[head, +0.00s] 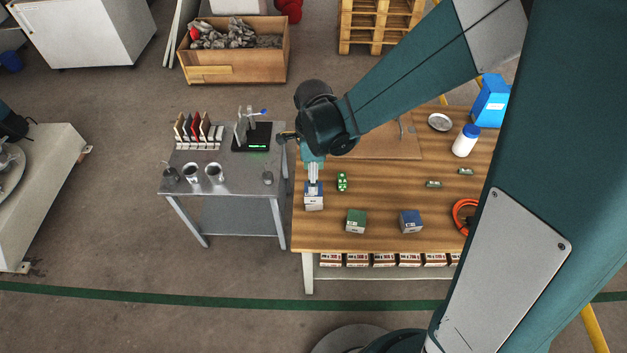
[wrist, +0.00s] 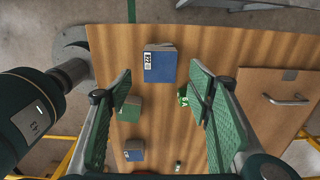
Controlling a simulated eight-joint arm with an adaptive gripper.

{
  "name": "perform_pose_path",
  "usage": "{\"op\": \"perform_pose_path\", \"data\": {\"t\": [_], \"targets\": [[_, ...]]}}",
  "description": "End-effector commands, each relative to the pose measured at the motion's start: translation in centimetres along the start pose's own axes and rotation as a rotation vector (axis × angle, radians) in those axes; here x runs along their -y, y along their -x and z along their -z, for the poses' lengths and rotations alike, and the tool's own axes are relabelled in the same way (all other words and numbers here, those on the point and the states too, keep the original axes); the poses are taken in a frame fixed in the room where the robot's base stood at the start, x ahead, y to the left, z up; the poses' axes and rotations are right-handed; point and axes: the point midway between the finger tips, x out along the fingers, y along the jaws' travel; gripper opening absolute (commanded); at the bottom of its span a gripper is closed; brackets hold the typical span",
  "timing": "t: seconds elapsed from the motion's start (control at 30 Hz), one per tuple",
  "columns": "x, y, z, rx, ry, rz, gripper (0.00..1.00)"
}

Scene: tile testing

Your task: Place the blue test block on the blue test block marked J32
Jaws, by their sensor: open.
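One blue test block (head: 314,203) stands near the table's left front corner, right below my gripper (head: 313,184). In the wrist view this blue block (wrist: 160,67) lies ahead between my fingers, with a white label on its edge that is too small to read surely. My gripper (wrist: 160,76) is open, with a finger on each side and nothing held. A second blue test block (head: 411,221) stands further right near the front edge; it also shows in the wrist view (wrist: 134,151), with a small label, also unreadable.
A green block (head: 356,221) stands between the two blue ones. A small green piece (head: 342,182) lies right of my gripper, and two more lie further right. An orange cable coil (head: 464,215), a white bottle (head: 465,142) and a brown board (head: 385,143) are on the wooden table.

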Motion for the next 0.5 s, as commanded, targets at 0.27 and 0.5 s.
{"op": "perform_pose_path", "data": {"t": [0.27,0.5], "targets": [[0.0,3.3,0.0,0.000,0.000,0.000,0.51],[0.0,4.4,0.0,0.000,0.000,0.000,0.51]]}}
